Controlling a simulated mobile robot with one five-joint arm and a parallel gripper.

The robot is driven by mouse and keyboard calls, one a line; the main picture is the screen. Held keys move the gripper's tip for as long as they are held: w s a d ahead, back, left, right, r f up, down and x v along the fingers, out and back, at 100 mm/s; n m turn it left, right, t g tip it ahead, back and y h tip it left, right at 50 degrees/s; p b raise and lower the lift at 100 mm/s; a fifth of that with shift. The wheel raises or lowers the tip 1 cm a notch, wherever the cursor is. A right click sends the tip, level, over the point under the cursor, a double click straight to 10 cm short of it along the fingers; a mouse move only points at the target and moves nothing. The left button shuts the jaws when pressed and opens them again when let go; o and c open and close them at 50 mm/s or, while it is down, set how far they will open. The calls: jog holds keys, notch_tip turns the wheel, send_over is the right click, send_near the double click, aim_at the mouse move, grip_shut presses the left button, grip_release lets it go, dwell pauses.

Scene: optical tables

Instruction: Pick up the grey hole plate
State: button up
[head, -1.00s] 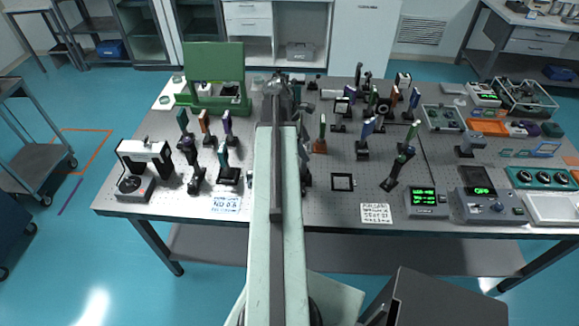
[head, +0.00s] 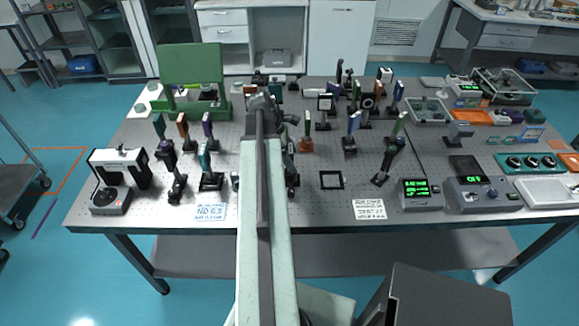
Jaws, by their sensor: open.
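My arm reaches forward over the optical table. My gripper (head: 262,103) is at its far end, seen from behind, above the middle of the table; its fingers are largely hidden by the arm. I cannot identify the grey hole plate with certainty. A small flat square with a dark border and grey middle (head: 331,180) lies on the table to the right of my arm, apart from my gripper, and may be it. No object shows held in my gripper.
The perforated table (head: 300,215) is crowded. Several post-mounted optics stand left and right of my arm, and a green stand (head: 193,65) is at the back left. Boxes with green displays (head: 420,193) sit at the front right. The front centre strip is fairly clear.

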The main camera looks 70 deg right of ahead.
jog(key=b+x, duration=0.1)
jog(key=x, duration=0.2)
jog(key=shift+f+b, duration=0.1)
jog(key=shift+b, duration=0.25)
jog(key=c, duration=1.8)
jog(key=shift+o, duration=0.2)
jog(key=shift+r+p, duration=0.35)
